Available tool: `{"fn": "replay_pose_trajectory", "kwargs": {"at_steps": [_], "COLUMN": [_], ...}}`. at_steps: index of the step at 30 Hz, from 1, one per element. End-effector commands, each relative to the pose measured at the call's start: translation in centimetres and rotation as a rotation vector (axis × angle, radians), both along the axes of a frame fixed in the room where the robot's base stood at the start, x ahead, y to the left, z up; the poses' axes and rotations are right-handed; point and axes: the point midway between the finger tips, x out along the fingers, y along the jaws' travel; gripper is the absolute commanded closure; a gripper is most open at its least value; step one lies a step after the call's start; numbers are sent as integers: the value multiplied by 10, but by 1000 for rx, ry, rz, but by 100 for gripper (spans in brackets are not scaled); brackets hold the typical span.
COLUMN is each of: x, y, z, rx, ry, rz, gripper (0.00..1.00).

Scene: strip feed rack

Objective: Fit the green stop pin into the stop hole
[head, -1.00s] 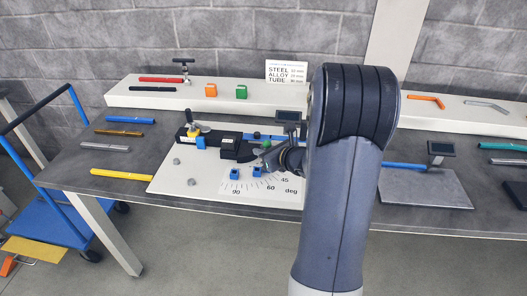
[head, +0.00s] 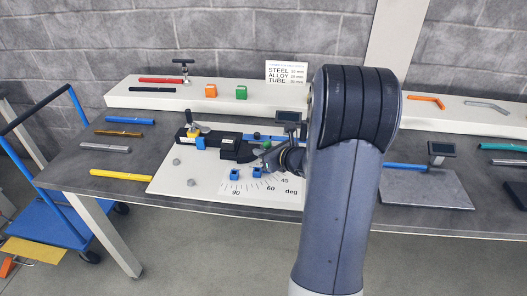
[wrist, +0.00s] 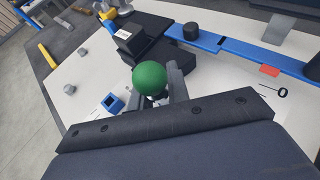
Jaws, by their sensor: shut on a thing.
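The green stop pin (wrist: 150,78) shows in the wrist view as a round green head between my gripper's fingers. My gripper (wrist: 157,92) is shut on it. The pin's lower part and tip are hidden beneath the head. In the head view my gripper (head: 264,158) is low over the white angle board (head: 205,184), just behind one of the blue blocks. My arm covers part of the board there. I cannot make out the stop hole in either view, nor tell whether the pin's tip is in it.
Two blue blocks (head: 235,174) stand near the angle scale. A black clamp unit (head: 228,145) and a blue strip (wrist: 222,43) lie close behind my gripper. Two grey knobs (head: 177,162) stand on the board's left. A yellow bar (head: 120,174) lies left of the board.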

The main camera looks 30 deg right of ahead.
Motion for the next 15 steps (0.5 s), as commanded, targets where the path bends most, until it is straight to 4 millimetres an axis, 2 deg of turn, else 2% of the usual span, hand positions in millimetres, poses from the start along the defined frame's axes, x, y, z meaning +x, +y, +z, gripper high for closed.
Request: {"fn": "replay_pose_trajectory", "kwargs": {"at_steps": [15], "x": [0], "y": [0], "z": [-11], "rx": [0], "ry": [0], "rz": [0], "gripper": [100]}}
